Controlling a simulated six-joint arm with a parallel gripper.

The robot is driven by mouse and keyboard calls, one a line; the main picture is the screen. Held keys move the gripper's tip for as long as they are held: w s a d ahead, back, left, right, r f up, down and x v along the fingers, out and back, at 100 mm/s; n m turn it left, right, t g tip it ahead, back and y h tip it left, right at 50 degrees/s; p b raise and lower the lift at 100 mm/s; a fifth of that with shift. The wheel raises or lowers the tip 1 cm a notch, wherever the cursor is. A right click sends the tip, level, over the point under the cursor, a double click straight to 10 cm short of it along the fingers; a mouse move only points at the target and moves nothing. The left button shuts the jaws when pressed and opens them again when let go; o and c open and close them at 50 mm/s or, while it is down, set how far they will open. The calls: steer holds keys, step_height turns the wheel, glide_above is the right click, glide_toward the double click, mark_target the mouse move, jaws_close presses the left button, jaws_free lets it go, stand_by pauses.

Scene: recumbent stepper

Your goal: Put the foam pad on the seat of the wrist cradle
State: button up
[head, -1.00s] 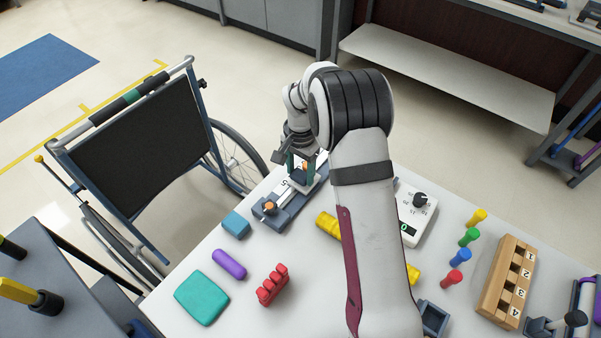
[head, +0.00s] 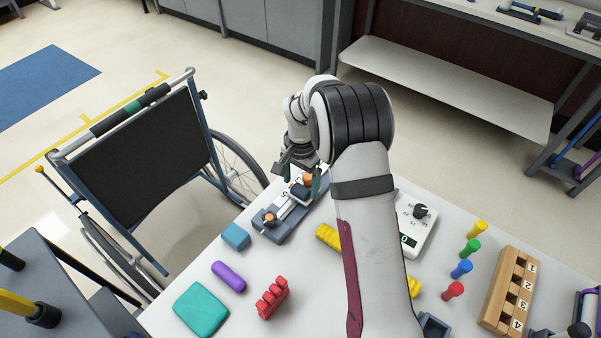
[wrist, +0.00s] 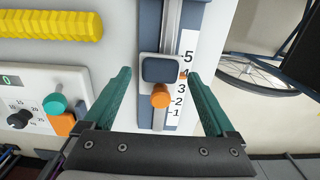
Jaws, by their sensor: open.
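My gripper (head: 302,181) is open over the slate-blue rail device at the back of the table. In the wrist view its green fingers (wrist: 159,73) stand either side of a carriage (wrist: 160,99) with a dark blue padded top and an orange knob (wrist: 160,96); they look apart from it. The carriage sits beside the 3 and 4 of a scale. A small blue block (head: 236,236), probably the foam pad, lies on the table left of the rail device (head: 276,229). I cannot tell for certain whether this device is the wrist cradle. My arm hides part of the table.
A purple roll (head: 229,276), teal slab (head: 202,308) and red grip (head: 272,298) lie at front left. A yellow ridged bar (head: 328,236) and dial box (head: 417,226) flank my arm. Coloured pegs and a wooden rack (head: 508,292) stand right. A wheelchair (head: 140,160) is beyond the left edge.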

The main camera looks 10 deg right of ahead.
mark_target(301, 190)
steer(key=s+r, duration=0.3)
steer(key=r, duration=0.5)
steer(key=s+r, duration=0.3)
steer(key=r, duration=0.4)
steer(key=s+r+n+y, duration=0.1)
steer(key=s+n, duration=0.2)
steer(key=s, duration=2.4)
steer(key=shift+s+a+y, duration=0.2)
steer(key=shift+a+y, duration=0.2)
